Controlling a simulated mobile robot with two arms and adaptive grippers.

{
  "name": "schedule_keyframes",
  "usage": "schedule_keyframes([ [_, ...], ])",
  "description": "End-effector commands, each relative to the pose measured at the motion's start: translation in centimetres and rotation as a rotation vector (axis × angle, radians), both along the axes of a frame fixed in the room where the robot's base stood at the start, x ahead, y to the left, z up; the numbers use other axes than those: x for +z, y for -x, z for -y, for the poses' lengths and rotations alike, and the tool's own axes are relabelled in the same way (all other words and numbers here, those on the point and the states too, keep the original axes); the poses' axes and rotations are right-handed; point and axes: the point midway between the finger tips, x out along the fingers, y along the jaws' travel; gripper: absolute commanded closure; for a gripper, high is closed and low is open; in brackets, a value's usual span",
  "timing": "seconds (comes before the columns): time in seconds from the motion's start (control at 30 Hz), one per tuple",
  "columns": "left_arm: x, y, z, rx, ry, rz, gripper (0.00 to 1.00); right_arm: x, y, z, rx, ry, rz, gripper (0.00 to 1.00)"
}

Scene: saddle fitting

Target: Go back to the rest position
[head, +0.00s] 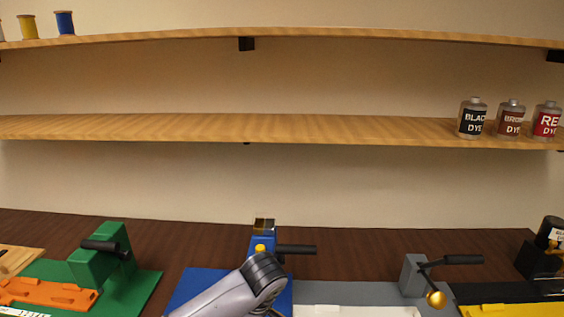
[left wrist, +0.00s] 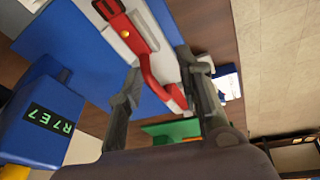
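In the left wrist view my left gripper (left wrist: 166,72) has its two dark fingers spread well apart. A red strap with a dark buckle (left wrist: 135,35) shows between and beyond the fingers, lying along a pale block on a blue base (left wrist: 75,40). I see nothing clamped between the fingers; the strap's lower end runs close to one finger, and I cannot tell if they touch. In the head view a grey arm link of mine (head: 225,293) reaches over the blue station (head: 200,286); its gripper is hidden. My right gripper is not in view.
A blue box marked R7E7 (left wrist: 40,118) is beside the left gripper. Along the bench stand a green press (head: 100,262), a grey lever station (head: 412,275) and a yellow station (head: 510,309). Dye bottles (head: 511,119) stand on the lower shelf (head: 250,130); thread spools (head: 65,22) stand above.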

Motion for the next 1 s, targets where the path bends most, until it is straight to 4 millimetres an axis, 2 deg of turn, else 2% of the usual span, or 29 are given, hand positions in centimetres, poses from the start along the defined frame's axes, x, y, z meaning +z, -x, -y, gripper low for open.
schedule_keyframes([
  [0.03,-1.8,1.9,1.2,-0.105,0.042,-0.037,0.67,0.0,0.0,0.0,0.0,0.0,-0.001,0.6],
  [0.2,-5.2,6.8,3.6,-0.45,0.163,-0.075,0.67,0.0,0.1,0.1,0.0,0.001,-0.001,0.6],
  [0.37,-7.1,11.0,3.8,-0.718,0.228,-0.048,0.67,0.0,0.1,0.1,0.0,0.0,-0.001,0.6],
  [0.53,-8.4,15.2,1.7,-0.948,0.22,0.007,0.67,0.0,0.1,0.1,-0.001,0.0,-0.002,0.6],
  [0.7,-9.1,19.2,-2.1,-1.13,0.129,0.035,0.67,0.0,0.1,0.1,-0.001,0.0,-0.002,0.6],
  [1.0,-9.1,24.1,-7.8,-1.32,-0.038,-0.005,0.67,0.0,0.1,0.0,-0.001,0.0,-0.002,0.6],
])
